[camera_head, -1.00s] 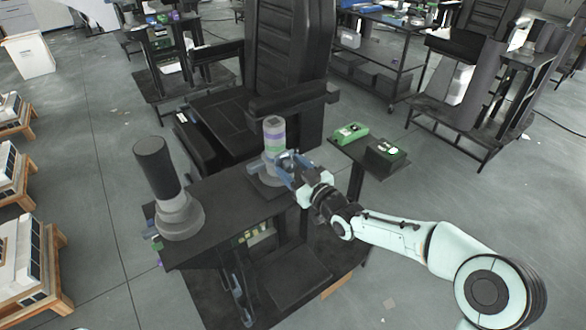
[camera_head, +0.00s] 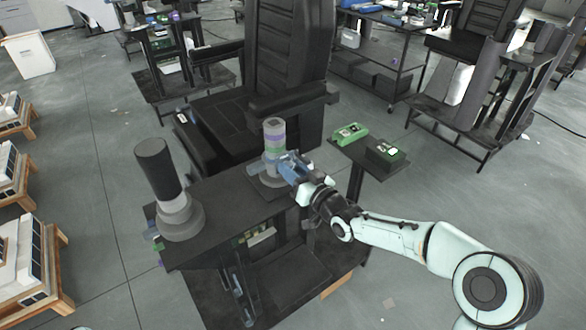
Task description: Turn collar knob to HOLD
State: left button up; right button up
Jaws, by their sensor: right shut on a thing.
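A short lift column (camera_head: 274,137) with grey, green and purple bands stands upright on the dark bench, with a grey collar around its lower part. My right gripper (camera_head: 286,167) reaches in from the right and is shut at the right side of this collar. The knob between its blue fingers is mostly hidden by them, so its pointer and any HOLD mark cannot be read. A small blue-grey part (camera_head: 253,169) sticks out on the collar's left side. My left gripper is not in view.
A taller column with a black top (camera_head: 158,168) and grey stepped base stands at the bench's left end. A dark side shelf at right carries a green box (camera_head: 349,133) and a dark box with a lit face (camera_head: 386,152). A black chair (camera_head: 283,70) stands behind.

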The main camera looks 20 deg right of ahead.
jog(key=m, duration=0.4)
jog(key=shift+p, duration=0.3)
jog(key=m, duration=0.3)
jog(key=shift+m+p, duration=0.3)
jog(key=shift+p, duration=0.05)
jog(key=m+p, duration=0.1)
jog(key=m, duration=0.4)
jog(key=shift+f+m+h, duration=0.1)
jog(key=shift+m+h, duration=0.2)
jog(key=shift+m, duration=0.1)
jog(key=o, duration=1)
jog(key=shift+o, duration=0.2)
jog(key=shift+s+d, duration=0.1)
jog(key=v, duration=1.3)
jog(key=shift+s+f+p, duration=0.15)
jog(key=shift+f+p, duration=0.1)
jog(key=shift+p, duration=0.15)
